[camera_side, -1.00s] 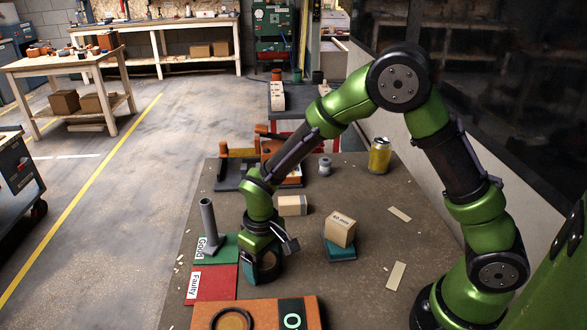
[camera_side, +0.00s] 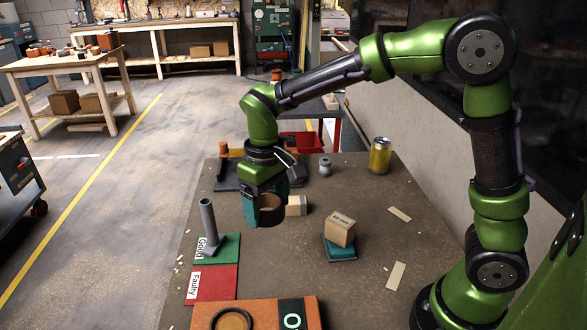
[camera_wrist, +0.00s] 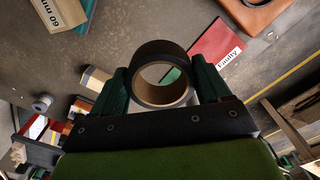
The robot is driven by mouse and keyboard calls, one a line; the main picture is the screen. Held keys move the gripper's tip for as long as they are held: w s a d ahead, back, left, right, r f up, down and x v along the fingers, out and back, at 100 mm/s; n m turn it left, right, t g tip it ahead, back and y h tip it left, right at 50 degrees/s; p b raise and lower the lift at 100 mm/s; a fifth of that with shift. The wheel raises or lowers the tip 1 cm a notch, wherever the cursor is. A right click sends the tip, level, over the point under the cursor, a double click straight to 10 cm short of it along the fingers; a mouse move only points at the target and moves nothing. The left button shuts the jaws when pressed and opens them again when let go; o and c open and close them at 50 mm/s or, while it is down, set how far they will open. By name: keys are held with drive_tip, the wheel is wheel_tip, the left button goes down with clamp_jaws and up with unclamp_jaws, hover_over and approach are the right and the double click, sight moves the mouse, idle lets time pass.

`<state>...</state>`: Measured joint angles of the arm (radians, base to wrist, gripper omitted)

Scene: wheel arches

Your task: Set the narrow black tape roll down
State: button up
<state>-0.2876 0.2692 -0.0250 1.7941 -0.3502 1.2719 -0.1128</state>
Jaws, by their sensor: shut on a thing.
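The narrow black tape roll (camera_wrist: 162,74) is held between the two fingers of my gripper (camera_wrist: 162,85) in the wrist view, its tan core facing the camera. In the side view the roll (camera_side: 270,216) hangs below my gripper (camera_side: 264,205), above the table and touching nothing beneath it that I can see. The gripper is shut on the roll. The red "Faulty" mat (camera_side: 212,284) lies in front of the green one.
A grey post (camera_side: 208,222) stands on the green mat. A cardboard box (camera_side: 340,230) sits on a teal base at right, and a smaller box (camera_side: 296,205) lies behind the roll. A yellow can (camera_side: 379,156) stands at the back right. An orange block (camera_side: 270,312) is at the front.

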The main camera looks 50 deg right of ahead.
drive_tip(key=s+d+m, duration=0.2)
drive_tip(key=d+m, duration=0.1)
drive_tip(key=d, duration=0.7)
drive_tip(key=s+d+m, duration=0.8)
drive_tip(key=s+d, duration=0.9)
drive_tip(key=d, duration=0.1)
wheel_tip(320, 180, down, 9)
drive_tip(key=shift+w+f, duration=0.3)
drive_tip(key=shift+f, duration=0.1)
hover_over(379, 198)
drive_tip(key=shift+f, duration=2.55)
